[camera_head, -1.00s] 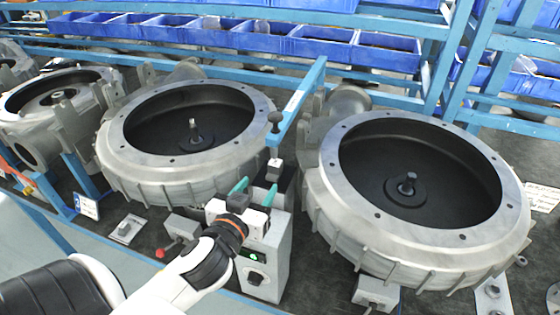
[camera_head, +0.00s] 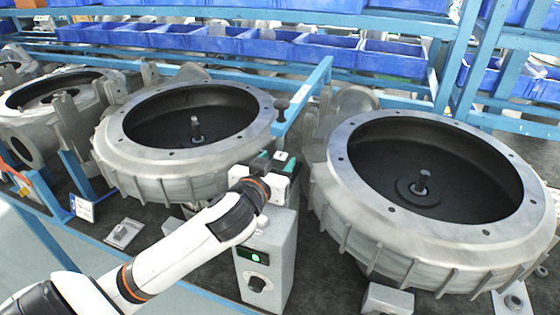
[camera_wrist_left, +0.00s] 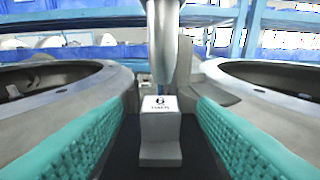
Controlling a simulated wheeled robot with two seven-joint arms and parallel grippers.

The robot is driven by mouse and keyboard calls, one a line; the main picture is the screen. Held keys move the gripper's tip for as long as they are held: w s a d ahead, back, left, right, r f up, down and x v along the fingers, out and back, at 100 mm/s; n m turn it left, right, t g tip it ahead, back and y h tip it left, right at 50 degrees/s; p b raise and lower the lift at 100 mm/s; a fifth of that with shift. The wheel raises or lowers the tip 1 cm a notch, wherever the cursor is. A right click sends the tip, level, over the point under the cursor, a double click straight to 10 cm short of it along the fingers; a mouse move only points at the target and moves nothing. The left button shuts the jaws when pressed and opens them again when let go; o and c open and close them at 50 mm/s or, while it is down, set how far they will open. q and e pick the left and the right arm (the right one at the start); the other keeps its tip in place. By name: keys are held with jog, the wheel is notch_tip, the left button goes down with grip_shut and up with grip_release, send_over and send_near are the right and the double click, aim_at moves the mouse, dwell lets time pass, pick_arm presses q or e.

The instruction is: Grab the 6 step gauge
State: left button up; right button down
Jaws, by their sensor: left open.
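The 6 step gauge (camera_wrist_left: 160,138) is a light grey stepped block with a black 6 on its upper face. It stands upright in the middle of the left wrist view, between the two teal finger pads, with dark gaps on both sides. My left gripper (camera_wrist_left: 160,108) is open around its line, and I see no contact. In the head view my left gripper (camera_head: 271,164) is over the bench between two large round blower housings, above a grey control box. The gauge is hidden or cannot be made out there. My right gripper is not in view.
Blower housings stand left (camera_head: 185,165) and right (camera_head: 340,185) of the gripper, with little side room. A grey control box (camera_head: 265,262) with a green light is below it. A grey metal post (camera_wrist_left: 163,40) rises just beyond or above the gauge. Blue bins (camera_head: 390,58) line the back.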

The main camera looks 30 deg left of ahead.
pick_arm(q)
jog(key=shift+x, duration=1.3)
jog(key=c, duration=1.1)
grip_shut()
jog(key=shift+r+p, duration=0.15)
jog(key=shift+p, duration=0.15)
